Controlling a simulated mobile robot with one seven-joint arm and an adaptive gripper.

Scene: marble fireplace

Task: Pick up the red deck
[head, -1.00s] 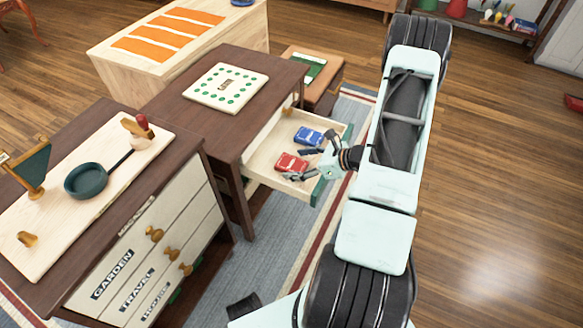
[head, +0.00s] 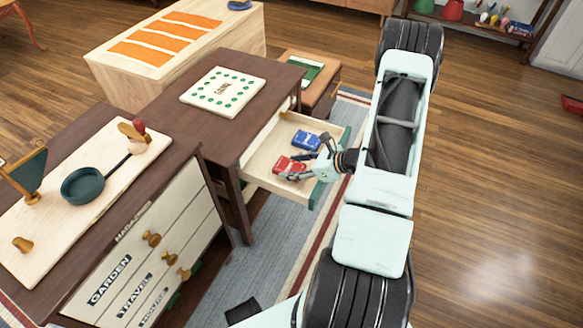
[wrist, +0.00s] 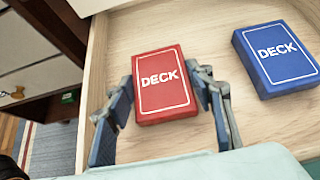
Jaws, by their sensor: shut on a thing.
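The red deck (wrist: 161,85) is a flat box marked DECK in the open drawer (head: 262,180) of the dark table. In the head view the red deck (head: 289,164) lies at the drawer's near side. My gripper (wrist: 163,97) has one finger on each side of the red deck and is shut on it. In the head view my gripper (head: 297,168) reaches into the drawer from the right and partly covers the deck. I cannot tell whether the deck is lifted off the drawer floor.
A blue deck (wrist: 277,57) lies in the drawer just right of the red one. The drawer walls stand close around both. A game board (head: 222,91) lies on the tabletop above. A cabinet (head: 150,255) with labelled drawers stands at the left.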

